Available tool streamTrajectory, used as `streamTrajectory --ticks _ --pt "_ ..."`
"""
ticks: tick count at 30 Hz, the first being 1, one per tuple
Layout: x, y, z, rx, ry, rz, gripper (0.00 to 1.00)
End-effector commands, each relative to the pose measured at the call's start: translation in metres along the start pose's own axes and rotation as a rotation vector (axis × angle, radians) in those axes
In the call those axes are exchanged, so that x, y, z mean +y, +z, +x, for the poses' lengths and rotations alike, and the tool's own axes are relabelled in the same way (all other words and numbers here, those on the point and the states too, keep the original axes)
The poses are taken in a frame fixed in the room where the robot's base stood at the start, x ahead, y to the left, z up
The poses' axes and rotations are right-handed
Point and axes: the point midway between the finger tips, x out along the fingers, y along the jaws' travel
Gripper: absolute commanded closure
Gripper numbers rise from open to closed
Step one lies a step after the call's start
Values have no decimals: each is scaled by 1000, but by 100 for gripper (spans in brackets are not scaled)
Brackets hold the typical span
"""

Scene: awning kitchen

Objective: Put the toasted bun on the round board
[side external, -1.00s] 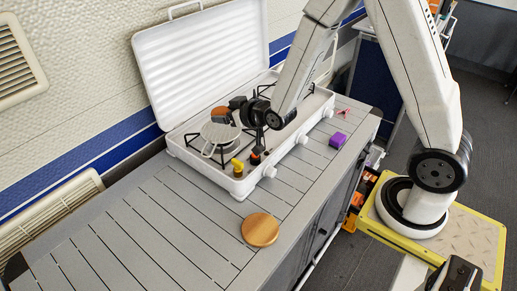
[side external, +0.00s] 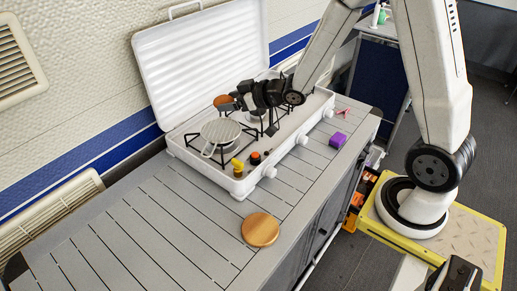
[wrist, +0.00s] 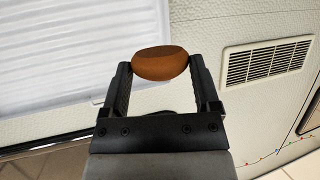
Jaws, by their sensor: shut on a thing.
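My gripper (side external: 232,103) is shut on the toasted bun (side external: 222,100) and holds it above the back of the stove, near the open lid. In the wrist view the brown bun (wrist: 160,63) sits between the two fingertips, with a darker patch on its upper face. The round board (side external: 261,229) is a plain wooden disc lying flat and empty on the grey slatted counter, in front of the stove and well apart from my gripper.
The white camp stove (side external: 247,184) has its ribbed lid (side external: 200,60) raised behind. A round grill pan (side external: 220,132) sits on its left burner. Yellow (side external: 238,166) and dark orange-topped (side external: 255,158) small items stand at its front. The counter's left is clear.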

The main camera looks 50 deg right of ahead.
Motion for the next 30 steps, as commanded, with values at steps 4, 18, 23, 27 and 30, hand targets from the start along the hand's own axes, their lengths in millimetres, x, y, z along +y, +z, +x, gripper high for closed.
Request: streamTrajectory --ticks 4,18,23,27,30 --pt "3 -3 -9 2 -59 -25 77" --pt "3 2 -48 1 -284 -117 77" --pt "3 8 -64 1 -360 -148 77" --pt "2 14 -76 1 -410 -169 77" --pt "2 16 -81 1 -432 -178 77"
